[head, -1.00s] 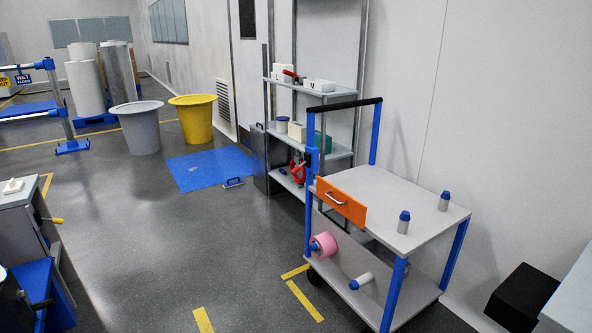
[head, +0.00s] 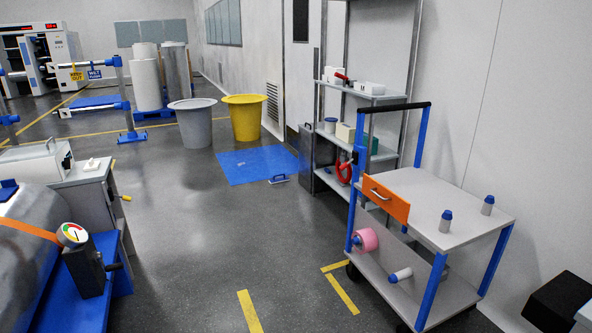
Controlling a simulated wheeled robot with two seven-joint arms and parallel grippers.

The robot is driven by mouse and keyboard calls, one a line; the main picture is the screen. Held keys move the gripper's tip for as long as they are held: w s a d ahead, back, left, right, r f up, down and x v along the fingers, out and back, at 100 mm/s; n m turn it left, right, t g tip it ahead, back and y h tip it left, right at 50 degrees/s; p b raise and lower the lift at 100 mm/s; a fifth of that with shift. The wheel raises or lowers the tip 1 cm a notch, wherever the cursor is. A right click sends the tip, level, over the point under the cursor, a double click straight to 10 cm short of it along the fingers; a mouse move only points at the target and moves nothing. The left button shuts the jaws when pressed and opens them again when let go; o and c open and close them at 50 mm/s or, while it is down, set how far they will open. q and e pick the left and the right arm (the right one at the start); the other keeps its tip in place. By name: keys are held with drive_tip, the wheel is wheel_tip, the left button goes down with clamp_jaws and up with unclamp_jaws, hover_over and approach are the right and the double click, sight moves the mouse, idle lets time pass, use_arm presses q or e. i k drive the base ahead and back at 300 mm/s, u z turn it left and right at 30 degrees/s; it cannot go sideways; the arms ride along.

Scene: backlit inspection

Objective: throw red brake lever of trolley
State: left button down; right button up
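The trolley (head: 455,210) stands at the right, with a grey top, blue posts, a black push bar (head: 398,107) and an orange drawer front (head: 386,198). I cannot make out a red brake lever on it; its near wheels are small, dark and partly cut off by the bottom edge. A red ring-like object (head: 343,172) shows behind the trolley's left post, seemingly on the rack's low shelf, partly hidden. A small red-handled item (head: 343,76) lies on the rack's upper shelf. Neither of my grippers is in view.
Two blue-capped bottles (head: 446,221) stand on the trolley top; a pink roll (head: 367,239) is on its lower deck. A metal shelf rack (head: 370,95) stands behind. A gauge (head: 72,234) and steel drum (head: 35,265) are at lower left.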

sight(342, 168)
drive_tip(key=u, duration=0.4)
drive_tip(key=i, duration=1.25)
drive_tip(key=z, duration=0.95)
drive_tip(key=i, duration=0.95)
drive_tip(key=z, duration=0.8)
drive_tip(key=i, duration=0.9)
